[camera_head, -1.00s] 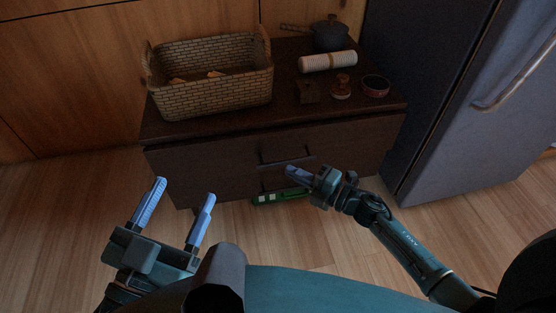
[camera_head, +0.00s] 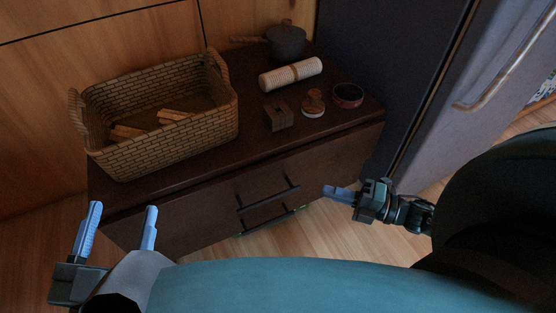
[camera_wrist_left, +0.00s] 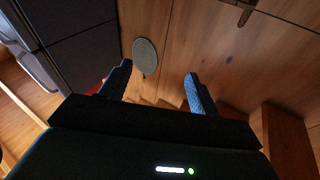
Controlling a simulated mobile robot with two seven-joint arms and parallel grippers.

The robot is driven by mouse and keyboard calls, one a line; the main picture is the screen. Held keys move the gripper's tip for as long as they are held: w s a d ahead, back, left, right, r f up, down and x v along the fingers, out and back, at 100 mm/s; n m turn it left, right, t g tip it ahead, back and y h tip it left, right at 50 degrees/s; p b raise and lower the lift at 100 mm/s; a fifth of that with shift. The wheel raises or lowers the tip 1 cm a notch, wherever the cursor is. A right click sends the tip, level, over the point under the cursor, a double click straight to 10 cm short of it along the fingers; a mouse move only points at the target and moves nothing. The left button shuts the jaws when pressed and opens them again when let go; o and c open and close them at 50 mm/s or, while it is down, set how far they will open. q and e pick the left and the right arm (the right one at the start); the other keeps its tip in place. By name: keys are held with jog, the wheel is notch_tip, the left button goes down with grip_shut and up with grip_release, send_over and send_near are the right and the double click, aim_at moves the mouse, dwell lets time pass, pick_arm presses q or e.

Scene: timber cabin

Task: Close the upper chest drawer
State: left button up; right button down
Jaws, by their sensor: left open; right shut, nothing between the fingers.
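The dark brown chest (camera_head: 150,178) stands against the timber wall. Its upper drawer (camera_head: 213,208) has a dark bar handle (camera_head: 268,193), with a second handle (camera_head: 268,217) below it. The upper front looks close to flush with the body; I cannot tell whether a small gap is left. My left gripper (camera_head: 122,212) is open and empty, in front of the chest's left end. Its fingers also show in the left wrist view (camera_wrist_left: 158,80). My right gripper (camera_head: 330,191) is shut and empty, to the right of the handles, apart from them in the picture.
On the chest top are a wicker basket (camera_head: 165,155) with wooden pieces, a dark pot (camera_head: 286,43), a pale roll (camera_head: 291,74), a wooden block (camera_head: 279,117), a stamp-like object (camera_head: 313,104) and a round tin (camera_head: 348,95). A fridge (camera_head: 425,80) stands at the right.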

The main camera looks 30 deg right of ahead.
jog(key=b, duration=0.2)
send_near(271, 166)
jog(key=s+a, duration=0.2)
jog(key=w, duration=0.1)
jog(key=w+a+b, duration=0.1)
jog(key=w, duration=0.1)
jog(key=w+a+b, duration=0.1)
jog(key=w, duration=0.1)
pick_arm(q)
jog(key=shift+w+r+m+t+h, duration=0.15)
jog(key=shift+r+m+t+h, duration=0.25)
jog(key=shift+r+m+h, duration=0.5)
jog(key=shift+w+r+m+t+h, duration=0.1)
jog(key=shift+r+m+t+h, duration=0.3)
jog(key=shift+r+h, duration=0.5)
pick_arm(e)
jog(key=shift+w, duration=0.55)
pick_arm(q)
jog(key=shift+r, duration=0.15)
pick_arm(e)
jog(key=shift+r, duration=0.1)
